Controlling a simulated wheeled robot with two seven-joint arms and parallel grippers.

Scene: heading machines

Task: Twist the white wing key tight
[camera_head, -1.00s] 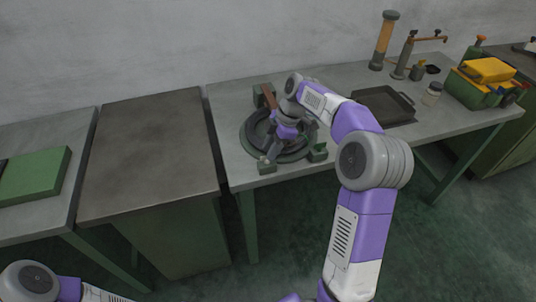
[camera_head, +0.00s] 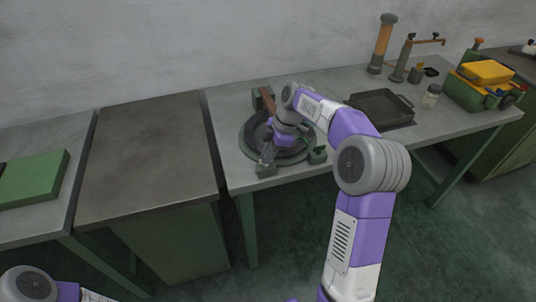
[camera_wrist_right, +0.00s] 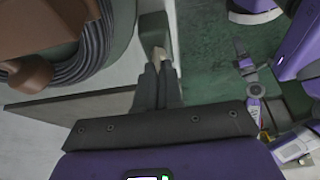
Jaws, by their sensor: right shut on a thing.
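The white wing key (camera_wrist_right: 159,55) shows as a small pale piece at the fingertips in the right wrist view, beside a green-grey clamp block (camera_wrist_right: 152,27). My right gripper (camera_wrist_right: 158,72) is shut on it. In the head view, my right gripper (camera_head: 266,156) reaches down at the front-left edge of the round dark machine plate, just above the front clamp block (camera_head: 266,171). There the gripper hides the key. My left arm shows only in the bottom left corner of the head view. Purple and grey parts of mine in the wrist view are too small to read the left gripper.
The round plate (camera_head: 246,144) has other green blocks (camera_head: 317,155) and a brown bar (camera_head: 267,100) around it. The brown-topped cabinet (camera_head: 150,155) at left is bare.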

